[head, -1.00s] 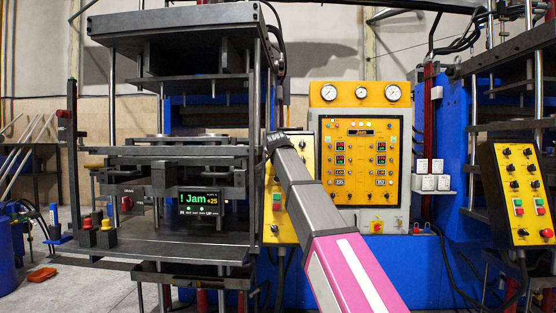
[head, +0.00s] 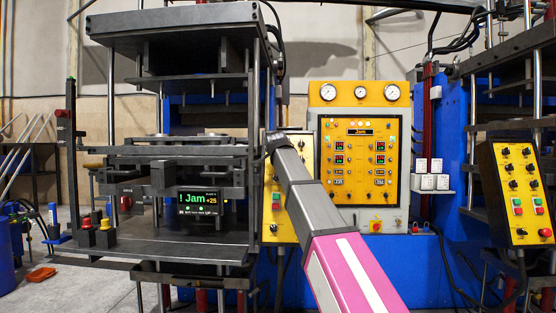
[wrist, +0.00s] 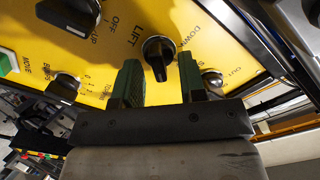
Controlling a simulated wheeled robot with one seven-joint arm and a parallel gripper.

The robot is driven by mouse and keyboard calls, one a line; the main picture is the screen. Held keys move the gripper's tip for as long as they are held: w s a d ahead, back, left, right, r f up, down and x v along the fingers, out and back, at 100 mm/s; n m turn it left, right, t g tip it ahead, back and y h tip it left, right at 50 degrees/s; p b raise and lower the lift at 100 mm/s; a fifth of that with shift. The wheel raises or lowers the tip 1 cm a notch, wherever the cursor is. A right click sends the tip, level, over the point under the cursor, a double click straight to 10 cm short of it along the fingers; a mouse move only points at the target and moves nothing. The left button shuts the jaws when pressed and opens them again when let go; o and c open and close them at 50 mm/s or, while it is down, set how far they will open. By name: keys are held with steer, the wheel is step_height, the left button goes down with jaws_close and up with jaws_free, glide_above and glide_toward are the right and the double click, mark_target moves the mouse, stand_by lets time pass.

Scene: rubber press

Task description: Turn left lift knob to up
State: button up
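In the wrist view a black knob (wrist: 157,55) with a pale pointer line stands on the yellow panel (wrist: 178,18), near the words LIFT, OFF, UP and DOWN. I cannot tell for certain which word its pointer faces. My gripper (wrist: 161,77) is open, its two dark green fingers spread to either side of the knob. The knob lies between the fingertips, and I see a gap on each side. In the head view the left press's yellow panel (head: 281,222) is partly hidden behind my arm, and my gripper's fingers are hidden there.
Another black knob (wrist: 66,86) sits left of the fingers and a silver lock-like part (wrist: 212,79) to the right. A large black knob (wrist: 78,12) is at top left, with a green button (wrist: 8,63) below it. The press's lower plate (head: 170,246) extends left of the panel.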

steer(key=v, duration=1)
steer(key=shift+s, duration=0.35)
steer(key=shift+r, duration=0.15)
